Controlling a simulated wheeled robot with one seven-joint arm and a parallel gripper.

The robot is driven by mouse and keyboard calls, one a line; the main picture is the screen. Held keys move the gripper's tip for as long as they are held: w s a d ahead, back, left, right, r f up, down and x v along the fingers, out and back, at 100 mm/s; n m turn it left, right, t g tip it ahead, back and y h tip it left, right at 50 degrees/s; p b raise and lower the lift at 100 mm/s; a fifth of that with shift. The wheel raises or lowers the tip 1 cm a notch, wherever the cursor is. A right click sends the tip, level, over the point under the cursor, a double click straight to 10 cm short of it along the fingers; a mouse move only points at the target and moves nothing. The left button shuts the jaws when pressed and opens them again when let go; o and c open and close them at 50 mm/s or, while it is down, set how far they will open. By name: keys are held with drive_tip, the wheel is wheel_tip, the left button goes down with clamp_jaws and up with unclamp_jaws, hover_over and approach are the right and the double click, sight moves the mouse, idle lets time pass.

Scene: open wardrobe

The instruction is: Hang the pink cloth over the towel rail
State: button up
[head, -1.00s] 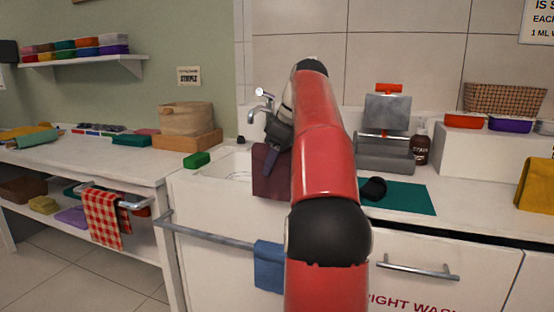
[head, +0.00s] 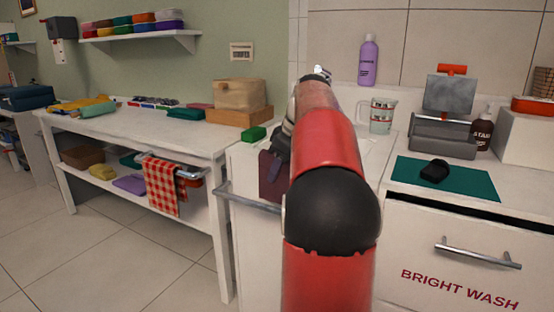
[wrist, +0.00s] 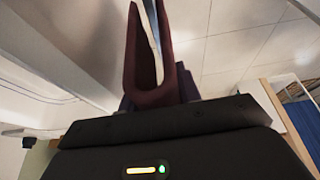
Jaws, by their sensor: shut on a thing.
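The pink cloth (head: 272,176) looks dark maroon here and hangs from my gripper (head: 277,152), left of my red arm in the head view. In the wrist view the folded cloth (wrist: 148,88) stands out from my gripper (wrist: 160,103), which is shut on it. The grey towel rail (head: 245,199) runs along the front of the sink counter. The cloth's lower edge shows close to the rail, but I cannot tell whether they touch. My arm hides the rail's right part.
A red-and-white checked cloth (head: 162,185) hangs on a bar at the left table (head: 190,145). A green block (head: 254,133) lies on the counter's left corner. A glass jug (head: 382,116) and a purple bottle (head: 367,60) stand behind my arm. Open floor (head: 110,260) is at left.

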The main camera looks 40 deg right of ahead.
sight(279, 209)
drive_tip(key=shift+f+b, duration=0.45)
drive_tip(key=shift+f, duration=0.75)
wheel_tip(279, 209, down, 9)
drive_tip(key=b, duration=0.8)
drive_tip(key=shift+b, duration=0.35)
drive_tip(key=shift+r+p, duration=0.95)
drive_tip(key=shift+p, duration=0.15)
drive_tip(key=o, duration=1.2)
drive_tip(key=p+v, duration=0.1)
drive_tip(key=v, duration=0.6)
drive_tip(key=shift+s+r+p, duration=0.25)
drive_tip(key=shift+r+p, duration=0.1)
